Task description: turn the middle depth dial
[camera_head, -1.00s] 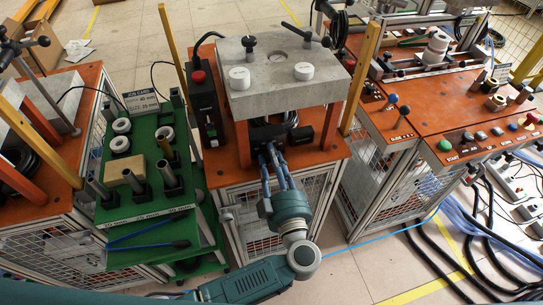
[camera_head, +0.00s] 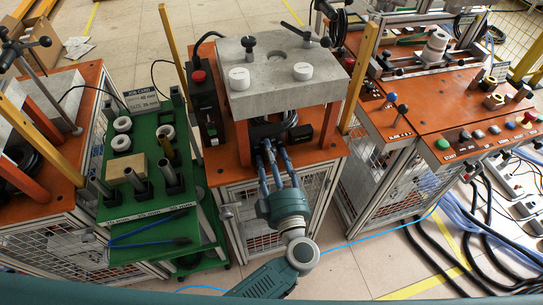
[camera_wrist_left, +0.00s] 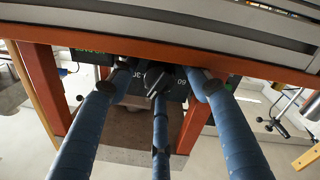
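A black dial (camera_wrist_left: 154,76) with a pointer grip sits on a dark panel in the left wrist view, with the marks 30 and 60 beside it. My left gripper (camera_head: 272,147) reaches under the grey block at the front of the orange bench. Its three blue fingers also show in the left wrist view (camera_wrist_left: 158,90), spread apart around the dial, one finger in line with it. I cannot tell whether any finger touches the dial. Any neighbouring dials are hidden behind the fingers. My right gripper is not in view.
The grey block (camera_head: 285,85) stands on orange posts above the panel. A green cart (camera_head: 150,205) with rings and cylinders is at left. An orange bench with buttons (camera_head: 440,100) is at right.

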